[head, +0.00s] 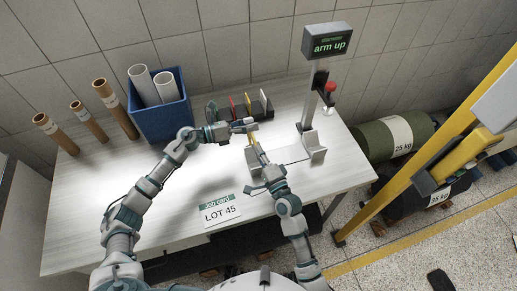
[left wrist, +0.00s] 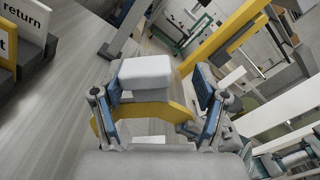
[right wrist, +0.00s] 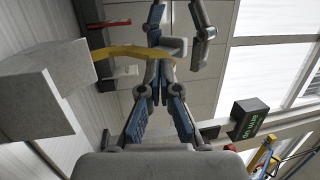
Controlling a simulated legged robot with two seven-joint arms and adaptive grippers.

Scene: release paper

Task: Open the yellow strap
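The yellow strap (head: 251,142) stands over the table near the small grey stand; it shows as a curved band in the left wrist view (left wrist: 152,113) and right wrist view (right wrist: 130,51). In the left wrist view, my left gripper (left wrist: 150,85) is open. A pale grey block (left wrist: 145,73) shows between its spread fingers, and the strap curves below the block. In the right wrist view, the fingers of my right gripper (right wrist: 155,78) are close together at the strap's far end and look shut on it. The strap's other end meets a grey block (right wrist: 42,92).
A post with an "arm up" display (head: 327,42) and red knob (head: 330,87) stands to the right. Dividers (head: 238,107) stand behind the grippers. A blue bin (head: 160,115) and brown tubes (head: 90,122) are at the left. A "LOT 45" card (head: 219,211) lies in front.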

